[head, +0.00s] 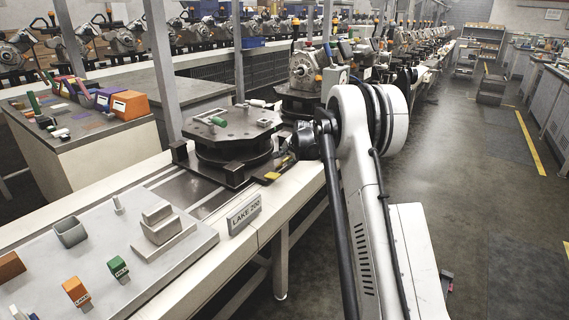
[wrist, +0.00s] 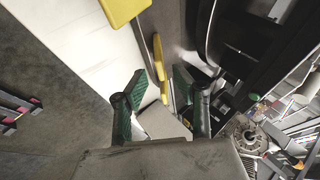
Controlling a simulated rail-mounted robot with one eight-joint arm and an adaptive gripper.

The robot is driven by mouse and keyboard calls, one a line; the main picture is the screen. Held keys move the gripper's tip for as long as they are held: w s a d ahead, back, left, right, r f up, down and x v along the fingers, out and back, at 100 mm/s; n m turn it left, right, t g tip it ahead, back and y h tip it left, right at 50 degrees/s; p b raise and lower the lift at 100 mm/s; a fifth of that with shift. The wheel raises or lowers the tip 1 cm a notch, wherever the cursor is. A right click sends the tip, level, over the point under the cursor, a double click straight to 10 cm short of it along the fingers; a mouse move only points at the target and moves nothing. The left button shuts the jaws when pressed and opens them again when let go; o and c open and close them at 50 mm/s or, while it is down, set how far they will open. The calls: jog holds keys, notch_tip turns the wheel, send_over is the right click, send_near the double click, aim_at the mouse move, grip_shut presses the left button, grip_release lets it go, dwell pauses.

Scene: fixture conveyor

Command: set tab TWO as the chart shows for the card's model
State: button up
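The card (head: 245,212) reading "LAKE 200" stands on the front edge of the conveyor. Behind it a dark round fixture (head: 233,135) sits on a square base plate. Small yellow tabs (head: 277,171) show at the base's right corner; their labels cannot be read, so I cannot tell which is TWO. In the wrist view a narrow yellow tab (wrist: 159,60) lies ahead of and between my fingers, and a broader yellow piece (wrist: 124,8) is at the top. My gripper (wrist: 167,85) is open with green-padded fingers apart; contact with the tab cannot be judged. No chart is readable.
A grey plate (head: 100,255) at front left bears a grey cup, stacked grey blocks and small blocks marked HILL and LAKE. A side table (head: 95,130) holds coloured boxes. A second fixture (head: 300,95) stands behind. The floor aisle on the right is clear.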

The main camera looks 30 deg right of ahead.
aim_at(285, 160)
jog(key=shift+x, duration=2.15)
jog(key=shift+c, duration=0.4)
grip_shut()
